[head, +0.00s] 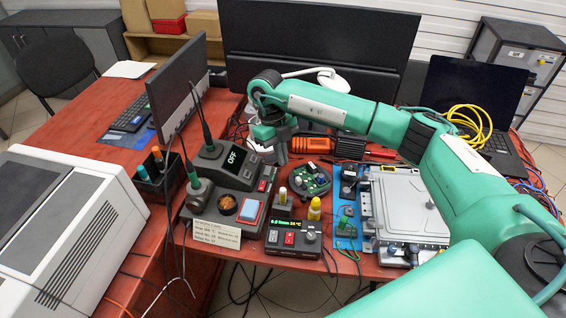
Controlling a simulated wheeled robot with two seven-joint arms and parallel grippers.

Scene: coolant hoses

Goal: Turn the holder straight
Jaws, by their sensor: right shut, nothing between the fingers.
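A dark grey iron holder (200,198), with a green-handled iron (192,172) in it, stands on the soldering station at the left of the red bench. Its exact angle is hard to judge at this size. My right gripper (283,157) reaches over the bench from the right. It points down, shut and empty, to the right of the station's OFF display (236,157) and apart from the iron holder. A round green circuit board (309,179) lies just right of and nearer than the fingers. My left gripper is out of view.
A small powered unit (292,238) and a yellow bottle (314,210) stand in front of the board. A dark monitor (178,92) stands behind the station. The bench is crowded, with loose cables at the front edge.

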